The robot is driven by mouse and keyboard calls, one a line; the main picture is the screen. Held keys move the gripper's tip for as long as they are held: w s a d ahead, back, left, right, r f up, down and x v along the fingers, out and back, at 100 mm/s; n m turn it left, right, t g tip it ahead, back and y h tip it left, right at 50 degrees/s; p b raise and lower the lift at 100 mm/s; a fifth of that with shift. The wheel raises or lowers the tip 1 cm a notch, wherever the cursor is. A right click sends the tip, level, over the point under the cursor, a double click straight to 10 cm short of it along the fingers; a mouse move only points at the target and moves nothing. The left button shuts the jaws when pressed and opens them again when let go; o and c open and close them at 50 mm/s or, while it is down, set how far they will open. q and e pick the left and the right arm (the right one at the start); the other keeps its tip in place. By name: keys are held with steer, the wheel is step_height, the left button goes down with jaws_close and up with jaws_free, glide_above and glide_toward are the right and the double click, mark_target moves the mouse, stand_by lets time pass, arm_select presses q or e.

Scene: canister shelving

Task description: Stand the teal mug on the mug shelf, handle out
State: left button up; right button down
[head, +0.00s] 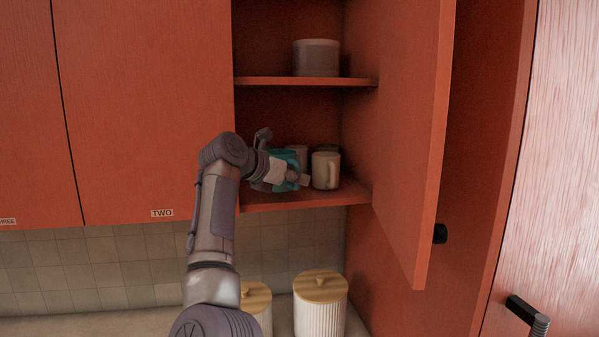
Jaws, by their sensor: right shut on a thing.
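The teal mug (288,157) is inside the open cupboard, at the left of the lower shelf (300,199). My right gripper (290,176) is shut on the teal mug and covers much of it. I cannot tell whether the mug touches the shelf, and I cannot make out its handle. A cream mug (325,171) stands upright just right of my gripper, its handle on its right side. Another pale mug and a dark mug show partly behind them. My left gripper is not in view.
The open cupboard door (438,140) juts out on the right. An upper shelf (305,81) holds a grey canister (316,58). Below, ribbed canisters with wooden lids (319,305) stand on the counter. A closed door labelled TWO (150,120) is on the left.

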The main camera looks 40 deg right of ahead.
steer(key=w+d, duration=0.2)
steer(key=w, duration=0.1)
steer(key=w+d+p, duration=0.1)
steer(key=w, duration=0.1)
steer(key=shift+d+f, duration=0.1)
steer(key=shift+f, duration=0.1)
steer(key=shift+w+f, duration=0.15)
steer(key=shift+f, duration=0.15)
steer(key=shift+f+b, duration=0.4)
steer(key=shift+b, duration=0.05)
steer(key=shift+f, duration=0.35)
steer(key=c, duration=1.1)
jaws_free()
steer(key=v, duration=0.7)
steer(key=shift+a+r, duration=0.15)
steer(key=shift+a, duration=0.15)
